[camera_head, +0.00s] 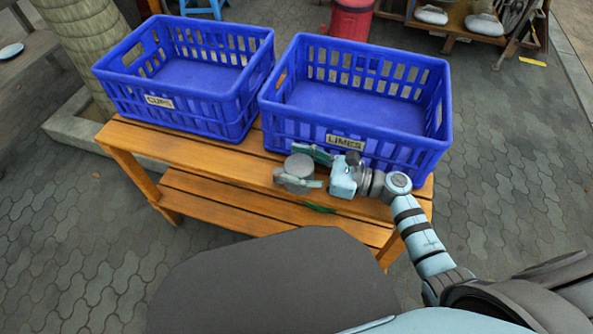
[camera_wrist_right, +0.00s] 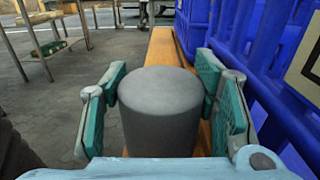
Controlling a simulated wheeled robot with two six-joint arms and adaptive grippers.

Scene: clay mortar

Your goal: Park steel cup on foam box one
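The steel cup (camera_head: 299,166) is a plain grey cylinder standing upright on the wooden bench, in front of the crate marked LIMES. It also fills the middle of the right wrist view (camera_wrist_right: 162,112). My right gripper (camera_head: 301,167) has its green-padded fingers on both sides of the cup. The pads sit close to its sides; whether they press on it cannot be told. My left gripper is out of view. I see no foam box in either view.
A blue crate marked LIMES (camera_head: 440,152) and a blue crate marked CUPS (camera_head: 175,118) stand on the wooden bench (camera_head: 235,165), both looking empty. A lower shelf (camera_head: 210,207) runs along its front. A red container (camera_head: 351,18) stands behind. Bench left of the cup is clear.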

